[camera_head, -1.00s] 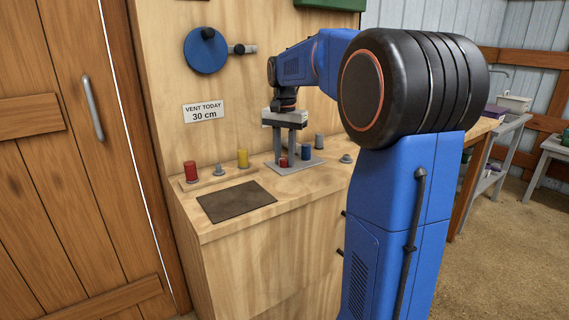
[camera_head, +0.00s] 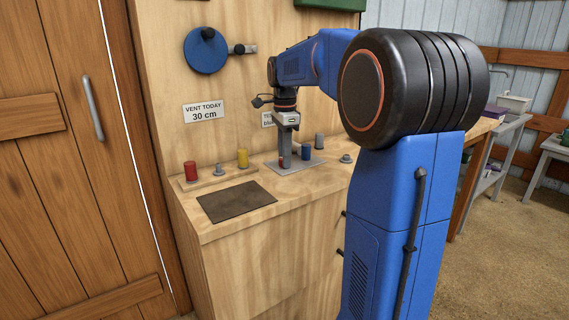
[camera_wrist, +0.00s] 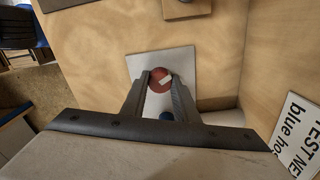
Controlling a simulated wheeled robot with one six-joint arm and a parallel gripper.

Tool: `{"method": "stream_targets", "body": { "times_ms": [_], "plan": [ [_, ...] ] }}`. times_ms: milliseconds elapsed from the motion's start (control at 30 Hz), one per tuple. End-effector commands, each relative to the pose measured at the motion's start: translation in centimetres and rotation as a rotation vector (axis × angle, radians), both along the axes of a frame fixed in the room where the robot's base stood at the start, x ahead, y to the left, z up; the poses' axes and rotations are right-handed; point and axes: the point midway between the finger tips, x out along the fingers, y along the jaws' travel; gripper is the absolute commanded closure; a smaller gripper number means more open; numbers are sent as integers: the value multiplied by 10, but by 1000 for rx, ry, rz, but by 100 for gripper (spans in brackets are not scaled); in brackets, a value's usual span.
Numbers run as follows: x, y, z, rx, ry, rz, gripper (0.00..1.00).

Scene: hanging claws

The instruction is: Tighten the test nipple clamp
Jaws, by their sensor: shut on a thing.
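A red round knob (camera_wrist: 160,79) with a white mark on its top stands on a grey plate (camera_wrist: 140,66) on the bench. It looks like the clamp's knob. My gripper (camera_wrist: 161,80) is shut on it, one finger on each side, pointing straight down. In the head view, my gripper (camera_head: 284,164) reaches down to the same grey plate (camera_head: 312,164) and hides most of the red knob.
A grey cylinder (camera_head: 319,141) and a small grey knob (camera_head: 346,158) stand to the right. A sign (camera_wrist: 299,135) with "blue" on it is nearby.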

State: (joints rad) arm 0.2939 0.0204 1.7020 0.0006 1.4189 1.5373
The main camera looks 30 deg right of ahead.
Motion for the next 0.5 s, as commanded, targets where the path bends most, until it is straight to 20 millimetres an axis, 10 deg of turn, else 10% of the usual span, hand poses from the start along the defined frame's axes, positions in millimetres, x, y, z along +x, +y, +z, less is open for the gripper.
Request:
{"method": "stream_targets", "body": {
  "times_ms": [33, 67, 167, 500],
  "plan": [
    [0, 0, 0, 0, 0, -43, 100],
    [0, 0, 0, 0, 0, -47, 68],
    [0, 0, 0, 0, 0, -43, 44],
    [0, 0, 1, 0, 0, -40, 42]
  ]
}}
